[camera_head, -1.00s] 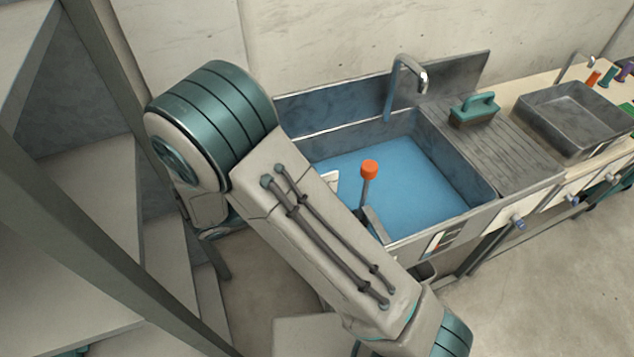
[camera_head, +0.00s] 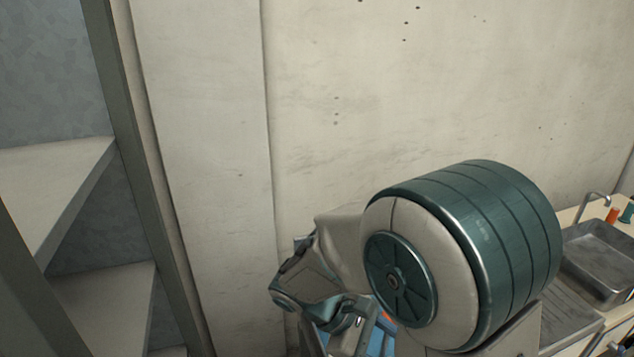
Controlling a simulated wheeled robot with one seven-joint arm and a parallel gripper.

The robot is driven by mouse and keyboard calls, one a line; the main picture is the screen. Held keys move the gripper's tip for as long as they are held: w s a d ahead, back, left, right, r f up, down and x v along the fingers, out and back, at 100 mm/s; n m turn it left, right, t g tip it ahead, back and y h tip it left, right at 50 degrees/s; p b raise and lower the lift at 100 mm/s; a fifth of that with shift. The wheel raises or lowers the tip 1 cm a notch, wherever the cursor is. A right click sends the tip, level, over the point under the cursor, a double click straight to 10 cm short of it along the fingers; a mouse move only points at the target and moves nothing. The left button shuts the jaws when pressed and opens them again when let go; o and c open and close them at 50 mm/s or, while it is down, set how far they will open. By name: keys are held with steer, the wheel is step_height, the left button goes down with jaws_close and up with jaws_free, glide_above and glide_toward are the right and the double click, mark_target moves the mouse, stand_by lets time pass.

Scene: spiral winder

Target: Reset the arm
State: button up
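My arm is bent, with its large teal and white joint (camera_head: 465,255) in the lower right of the head view. Beyond that joint, the far part of my arm (camera_head: 310,275) is folded toward the lower middle, in front of the wall. My gripper cannot be made out clearly among the small grey and teal parts there, and its fingers are not clear. I see nothing held.
A pale panelled wall (camera_head: 400,110) fills the back. Grey shelves (camera_head: 60,180) with a dark upright stand at the left. A metal basin (camera_head: 605,255) and counter are at the right edge.

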steer(key=s+d+r+m+t+y, duration=0.2)
steer(key=s+r+m+t+y, duration=0.3)
steer(key=m+y, duration=0.5)
steer(key=shift+d+r+m, duration=0.35)
steer(key=shift+r+m, duration=0.45)
steer(key=shift+m, duration=0.3)
stand_by(3.8)
